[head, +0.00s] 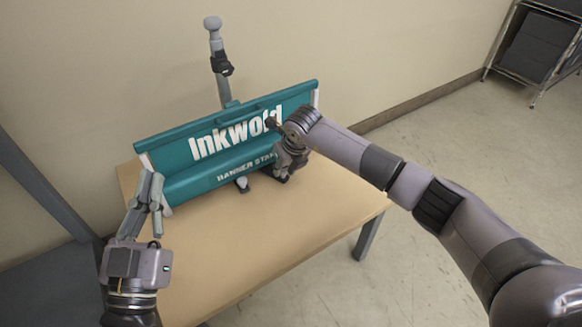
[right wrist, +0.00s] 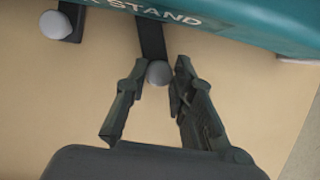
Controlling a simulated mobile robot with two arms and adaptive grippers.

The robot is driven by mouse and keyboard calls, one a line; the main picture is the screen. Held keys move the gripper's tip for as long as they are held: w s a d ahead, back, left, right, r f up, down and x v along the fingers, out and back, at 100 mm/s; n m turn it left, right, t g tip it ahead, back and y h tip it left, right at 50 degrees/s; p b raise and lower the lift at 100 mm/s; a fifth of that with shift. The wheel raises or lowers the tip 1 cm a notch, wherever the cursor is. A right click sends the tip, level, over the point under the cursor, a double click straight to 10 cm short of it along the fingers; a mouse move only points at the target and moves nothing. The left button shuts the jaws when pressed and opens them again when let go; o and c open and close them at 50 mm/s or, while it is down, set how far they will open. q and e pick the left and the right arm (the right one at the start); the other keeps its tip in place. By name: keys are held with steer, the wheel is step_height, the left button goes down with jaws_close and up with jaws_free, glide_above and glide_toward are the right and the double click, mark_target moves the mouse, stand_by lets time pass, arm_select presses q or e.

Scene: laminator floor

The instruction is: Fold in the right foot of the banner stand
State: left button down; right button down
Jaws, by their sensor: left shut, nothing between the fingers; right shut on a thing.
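The teal banner stand (head: 215,165) lies along the back of the table, with a pole rising behind it. Its right foot (right wrist: 152,38) is a dark bar sticking out from under the teal case, ending in a grey ball (right wrist: 158,73). My right gripper (head: 282,176) is shut on that ball, with one finger on each side, as the right wrist view (right wrist: 155,84) shows. In the head view, the gripper mostly hides this foot. The left foot's grey ball (head: 242,183) also sticks out in front of the case. My left gripper (head: 154,180) is shut and empty near the stand's left end.
The wooden table (head: 270,235) is bare in front of the stand. The wall (head: 120,60) is close behind. A wire rack with dark bins (head: 535,48) stands far off at the upper right. A grey metal post (head: 40,185) is at the left.

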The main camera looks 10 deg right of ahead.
steer(key=c, duration=1.7)
jaws_free()
steer(key=shift+o, duration=0.2)
steer(key=shift+r, duration=0.1)
steer(key=v, duration=1.2)
steer(key=shift+c, duration=0.2)
